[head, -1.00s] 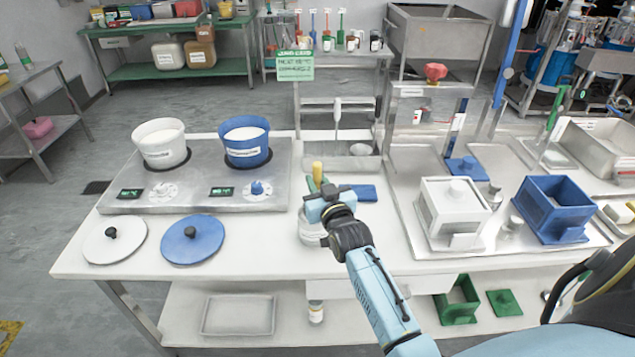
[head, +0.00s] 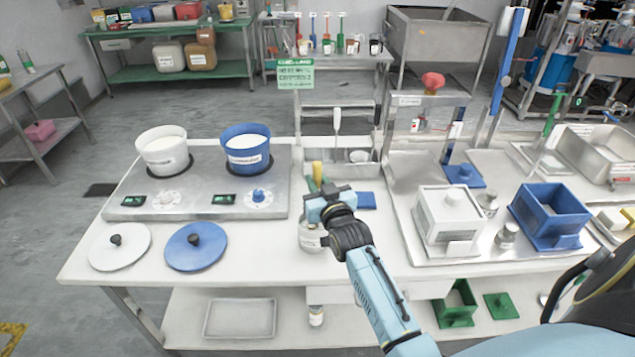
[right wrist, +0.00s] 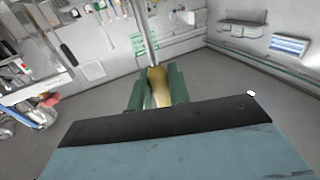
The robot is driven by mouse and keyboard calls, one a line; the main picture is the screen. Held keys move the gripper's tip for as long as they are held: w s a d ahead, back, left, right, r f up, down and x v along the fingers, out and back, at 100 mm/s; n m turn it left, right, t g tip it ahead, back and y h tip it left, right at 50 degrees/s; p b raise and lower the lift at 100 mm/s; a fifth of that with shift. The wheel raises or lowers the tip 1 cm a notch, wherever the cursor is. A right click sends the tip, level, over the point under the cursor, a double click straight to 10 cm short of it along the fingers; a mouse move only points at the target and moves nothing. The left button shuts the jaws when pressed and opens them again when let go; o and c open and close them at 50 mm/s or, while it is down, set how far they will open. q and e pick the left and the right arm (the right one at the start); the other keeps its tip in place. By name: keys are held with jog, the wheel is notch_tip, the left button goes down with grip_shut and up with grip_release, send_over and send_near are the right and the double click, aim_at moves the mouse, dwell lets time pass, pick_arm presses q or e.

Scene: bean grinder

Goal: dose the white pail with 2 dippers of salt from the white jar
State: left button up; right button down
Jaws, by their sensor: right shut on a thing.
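My right gripper (head: 318,188) is shut on a yellow handle (head: 317,170). In the right wrist view the handle (right wrist: 159,88) sits between green fingers, with a thin metal rod running from it; I take it for the dipper, and its cup is not visible. A whitish labelled jar (head: 311,240) stands on the table just below the gripper, partly hidden by it; whether the dipper reaches into it I cannot tell. The white pail (head: 163,160) stands on the hotplate at left, with white contents, well left of the gripper. My left gripper is not in view.
A blue pail (head: 246,160) stands beside the white one on the steel hotplate (head: 212,185). A white lid (head: 105,255) and a blue lid (head: 185,258) lie in front. White (head: 440,225) and blue (head: 535,229) boxes stand at right. The table front between lids and jar is clear.

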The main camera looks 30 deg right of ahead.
aim_at(317, 164)
jog(key=shift+r+p, duration=3.85)
jog(key=shift+r, duration=0.4)
jog(key=shift+a+f, duration=0.1)
jog(key=shift+f, duration=0.05)
